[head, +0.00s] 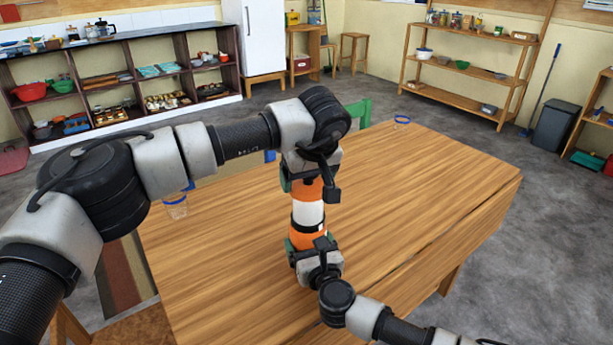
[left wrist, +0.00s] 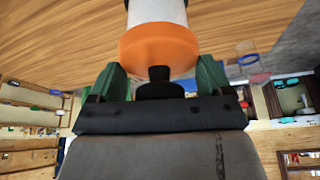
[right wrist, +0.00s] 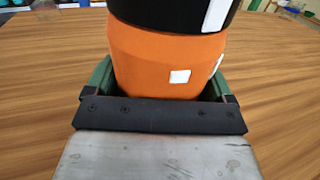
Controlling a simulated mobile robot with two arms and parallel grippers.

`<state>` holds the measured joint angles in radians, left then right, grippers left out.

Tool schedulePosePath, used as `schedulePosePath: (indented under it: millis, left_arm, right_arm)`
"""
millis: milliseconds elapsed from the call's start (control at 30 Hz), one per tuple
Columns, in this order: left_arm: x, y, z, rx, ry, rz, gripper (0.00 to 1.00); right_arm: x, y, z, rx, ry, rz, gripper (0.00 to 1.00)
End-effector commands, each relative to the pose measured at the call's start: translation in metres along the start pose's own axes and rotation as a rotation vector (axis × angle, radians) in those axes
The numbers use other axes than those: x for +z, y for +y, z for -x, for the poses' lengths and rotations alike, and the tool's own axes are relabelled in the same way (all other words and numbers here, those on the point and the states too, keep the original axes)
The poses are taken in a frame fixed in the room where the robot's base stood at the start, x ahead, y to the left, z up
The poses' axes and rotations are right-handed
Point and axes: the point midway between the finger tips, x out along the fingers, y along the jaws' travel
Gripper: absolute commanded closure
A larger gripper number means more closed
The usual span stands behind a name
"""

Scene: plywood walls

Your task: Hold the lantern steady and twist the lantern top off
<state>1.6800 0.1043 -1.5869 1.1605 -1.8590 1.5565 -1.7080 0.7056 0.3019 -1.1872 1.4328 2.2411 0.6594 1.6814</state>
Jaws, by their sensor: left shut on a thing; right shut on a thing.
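The lantern (head: 308,213) stands upright on the wooden table (head: 400,195), with a white middle and an orange base. My left gripper (head: 303,180) is shut on its orange top (head: 306,189) from above. In the left wrist view, the green fingers lie on both sides of the orange top (left wrist: 158,45), around a black knob (left wrist: 158,76). My right gripper (head: 311,244) is shut on the orange base from the near side. In the right wrist view, the fingers flank the orange base (right wrist: 165,65), below a black band (right wrist: 172,15). Whether the top has turned cannot be told.
A clear blue-rimmed cup (head: 176,207) stands at the table's left edge, partly behind my left arm. Another blue-rimmed cup (head: 402,121) stands at the far edge. A green chair (head: 361,111) is behind the table. The table's right side is clear.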

Motion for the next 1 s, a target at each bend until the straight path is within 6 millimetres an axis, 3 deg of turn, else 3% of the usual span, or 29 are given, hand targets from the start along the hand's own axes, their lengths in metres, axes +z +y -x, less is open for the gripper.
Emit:
schedulePosePath:
  millis: [167,1000]
  left_arm:
    - [-0.0001,0.0005,-0.0002,0.055,0.0,-0.132,0.46]
    - [0.0005,0.0018,0.0001,0.107,-0.001,-0.26,0.47]
  right_arm:
    - [-0.0028,-0.0006,0.0006,-0.001,0.006,-0.003,0.56]
    - [-0.0033,-0.0012,0.0006,-0.003,0.007,-0.006,0.56]
